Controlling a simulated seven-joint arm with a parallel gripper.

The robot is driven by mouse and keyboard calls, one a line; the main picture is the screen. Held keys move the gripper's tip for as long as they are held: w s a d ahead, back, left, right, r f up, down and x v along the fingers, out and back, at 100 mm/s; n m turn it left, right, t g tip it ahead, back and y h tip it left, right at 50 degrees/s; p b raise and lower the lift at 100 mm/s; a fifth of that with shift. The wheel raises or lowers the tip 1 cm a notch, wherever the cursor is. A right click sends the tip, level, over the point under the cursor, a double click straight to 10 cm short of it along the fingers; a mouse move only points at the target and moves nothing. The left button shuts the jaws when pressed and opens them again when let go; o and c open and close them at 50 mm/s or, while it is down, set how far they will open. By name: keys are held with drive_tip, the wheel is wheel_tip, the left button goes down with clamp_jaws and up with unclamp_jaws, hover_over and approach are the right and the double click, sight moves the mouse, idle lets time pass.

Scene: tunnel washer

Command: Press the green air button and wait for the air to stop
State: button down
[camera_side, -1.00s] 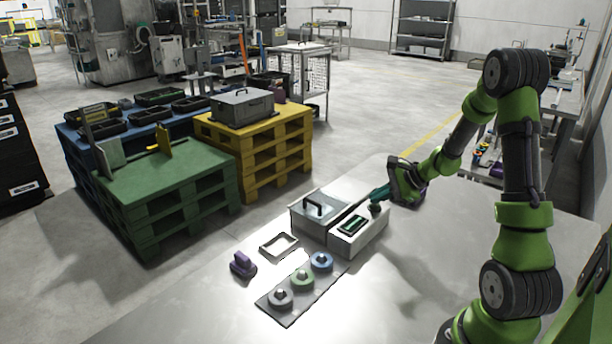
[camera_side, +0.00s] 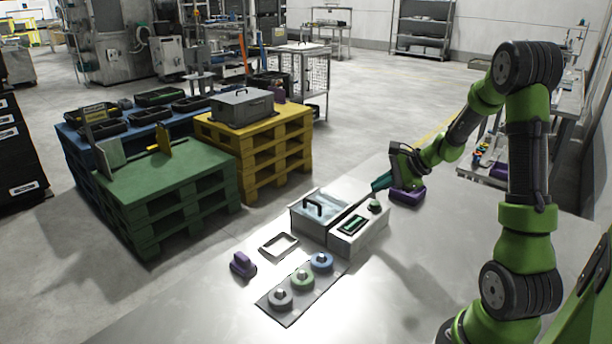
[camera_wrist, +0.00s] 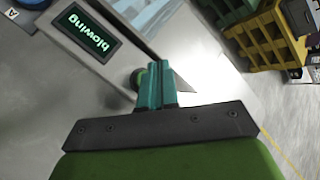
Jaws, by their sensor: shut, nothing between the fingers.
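The green air button (camera_side: 375,205) sits on top of the white control box (camera_side: 367,236), beside its display (camera_side: 353,224). In the wrist view the display (camera_wrist: 88,32) reads "blowing" in green letters. The button (camera_wrist: 137,78) shows there only in part, behind my fingers. My gripper (camera_side: 377,185) is shut and empty. Its teal fingertips are just above the button, apart from it in the side view. The fingers also show in the wrist view (camera_wrist: 157,72).
A lidded box with a clear top and black handle (camera_side: 318,208) adjoins the control box. A grey frame (camera_side: 279,246), a purple piece (camera_side: 243,265) and a strip with several knobbed discs (camera_side: 302,281) lie on the table. The table's right part is clear.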

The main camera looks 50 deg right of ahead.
sight(378, 204)
drive_tip(key=shift+r, duration=1.6)
drive_tip(key=shift+s+a+f, duration=0.1)
drive_tip(key=shift+s+f, duration=0.05)
drive_tip(key=shift+f, duration=0.05)
drive_tip(key=s+a+r+n, duration=0.3)
drive_tip(key=s+a+n, duration=0.1)
drive_tip(key=a+n, duration=0.3)
drive_tip(key=s+a+r+n+g, duration=0.1)
drive_tip(key=s+a+r+n, duration=0.3)
drive_tip(key=a, duration=0.7)
drive_tip(key=s+a+r+n, duration=0.3)
drive_tip(key=s+a+n, duration=0.1)
drive_tip(key=a+n, duration=0.5)
drive_tip(key=shift+a+r+n+g, duration=0.3)
drive_tip(key=shift+a+r+g, duration=0.05)
drive_tip(key=shift+g, duration=0.05)
